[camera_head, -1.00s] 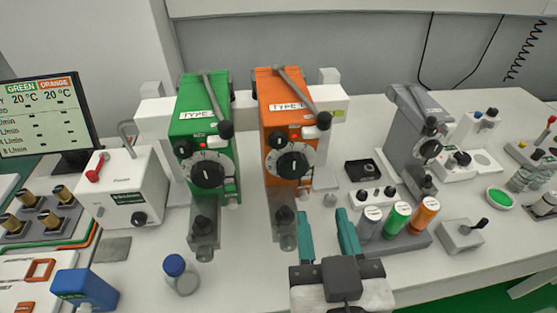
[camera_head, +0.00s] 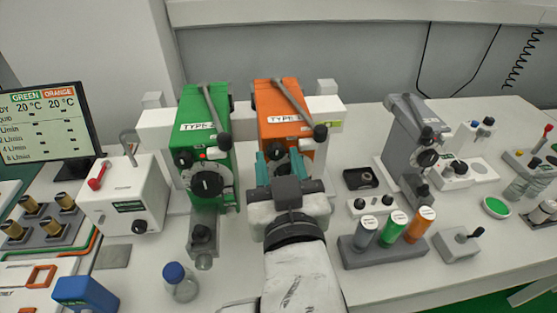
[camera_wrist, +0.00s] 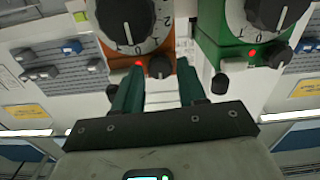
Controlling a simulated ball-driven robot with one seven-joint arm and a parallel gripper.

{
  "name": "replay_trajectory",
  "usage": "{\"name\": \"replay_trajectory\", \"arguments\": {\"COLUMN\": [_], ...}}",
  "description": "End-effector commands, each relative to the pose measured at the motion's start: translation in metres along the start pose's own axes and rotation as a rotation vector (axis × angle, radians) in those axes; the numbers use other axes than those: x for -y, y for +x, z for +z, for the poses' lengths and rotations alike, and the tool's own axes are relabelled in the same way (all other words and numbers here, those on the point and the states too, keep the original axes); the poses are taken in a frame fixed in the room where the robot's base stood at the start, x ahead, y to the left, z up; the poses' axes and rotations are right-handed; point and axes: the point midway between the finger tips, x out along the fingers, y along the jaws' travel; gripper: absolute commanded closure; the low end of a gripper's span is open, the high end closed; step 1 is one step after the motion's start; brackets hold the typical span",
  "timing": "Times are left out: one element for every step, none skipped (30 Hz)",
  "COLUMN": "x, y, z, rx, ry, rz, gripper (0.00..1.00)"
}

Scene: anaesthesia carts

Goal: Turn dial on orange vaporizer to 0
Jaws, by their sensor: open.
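The orange vaporizer (camera_head: 285,97) stands right of the green one in the head view. My gripper (camera_head: 281,162) is in front of it and hides most of its dial there. In the wrist view, the orange vaporizer's black dial (camera_wrist: 125,20) with its white numbered ring is at the upper left, cut by the top edge. The dial's exact setting is not readable.
The green vaporizer (camera_head: 205,120) with its own dial (camera_head: 207,184) stands close on the left. A blue-capped bottle (camera_head: 179,282) is at the front left. A rack of coloured cylinders (camera_head: 385,245) and a grey vaporizer (camera_head: 408,140) are on the right.

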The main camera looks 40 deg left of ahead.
Motion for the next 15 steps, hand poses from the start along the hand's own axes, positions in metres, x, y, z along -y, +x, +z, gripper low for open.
{"name": "replay_trajectory", "arguments": {"x": [0.0002,0.0001,0.0002,0.0001,0.0002,0.0002,0.0002,0.0001,0.0001,0.0001,0.0001,0.0001,0.0001,0.0001,0.0001], "y": [0.0016,0.002,0.0023,0.0023,0.0023,0.0022,0.0021,0.0021,0.0021,0.002,0.002,0.002,0.002,0.0019,0.0019], "z": [0.0002,0.0002,0.0003,0.0003,0.0003,0.0003,0.0003,0.0003,0.0003,0.0003,0.0003,0.0003,0.0003,0.0003,0.0003], "rx": [0.0,0.0,0.0,0.0,0.0,0.0,0.0,0.0,0.0,0.0,0.0,0.0,0.0,0.0,0.0], "ry": [0.0,0.0,0.0,0.0,0.0,0.0,0.0,0.0,0.0,0.0,0.0,0.0,0.0,0.0,0.0], "rz": [0.0,0.0,0.0,0.0,0.0,0.0,0.0,0.0,0.0,0.0,0.0,0.0,0.0,0.0,0.0], "gripper": [0.59,0.59,0.59,0.59,0.59,0.59,0.59,0.59,0.6,0.63,0.66,0.69,0.72,0.75,0.79]}}
